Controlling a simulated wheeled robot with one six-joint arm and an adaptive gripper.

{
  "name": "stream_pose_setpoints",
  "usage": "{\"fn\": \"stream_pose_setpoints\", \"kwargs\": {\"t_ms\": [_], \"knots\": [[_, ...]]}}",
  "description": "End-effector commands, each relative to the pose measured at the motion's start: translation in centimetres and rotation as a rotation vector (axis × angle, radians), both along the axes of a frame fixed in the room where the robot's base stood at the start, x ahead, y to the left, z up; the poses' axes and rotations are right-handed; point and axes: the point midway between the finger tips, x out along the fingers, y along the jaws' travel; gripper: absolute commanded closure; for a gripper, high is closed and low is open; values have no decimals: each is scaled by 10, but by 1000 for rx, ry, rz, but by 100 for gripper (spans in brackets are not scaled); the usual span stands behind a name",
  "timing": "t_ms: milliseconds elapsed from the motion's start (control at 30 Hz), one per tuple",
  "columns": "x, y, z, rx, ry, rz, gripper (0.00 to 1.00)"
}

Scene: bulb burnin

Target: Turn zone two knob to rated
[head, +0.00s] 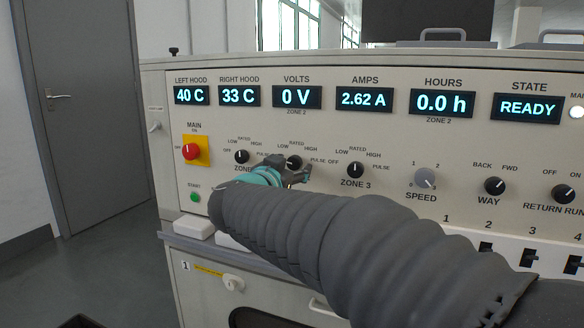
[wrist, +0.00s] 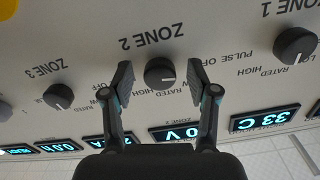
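The zone two knob (wrist: 160,72) is a round black knob on the cream panel, under its ZONE 2 label in the upside-down wrist view. Its pointer is too small to read surely. My gripper (wrist: 159,78) is open, with one finger on each side of the knob and small gaps showing between. In the head view the knob (head: 293,162) shows just above my gripper (head: 287,172), and my arm hides its label. The volts display (head: 297,97) reads 0 V, zone 2.
The zone one knob (head: 241,157) and zone three knob (head: 355,170) flank it closely. A red main switch (head: 191,151) is at the left and a speed knob (head: 425,178) at the right. The state display (head: 527,108) reads READY.

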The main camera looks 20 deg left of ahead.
Motion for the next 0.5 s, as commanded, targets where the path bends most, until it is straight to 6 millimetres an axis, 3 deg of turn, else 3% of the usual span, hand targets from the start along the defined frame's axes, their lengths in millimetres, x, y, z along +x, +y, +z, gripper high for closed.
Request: {"fn": "stream_pose_setpoints", "kwargs": {"t_ms": [33, 200, 500], "knots": [[0, 0, 0, 0, 0, 0, 55], [0, 0, 0, 0, 0, 0, 98], [0, 0, 0, 25, -2, 0, 100]]}}
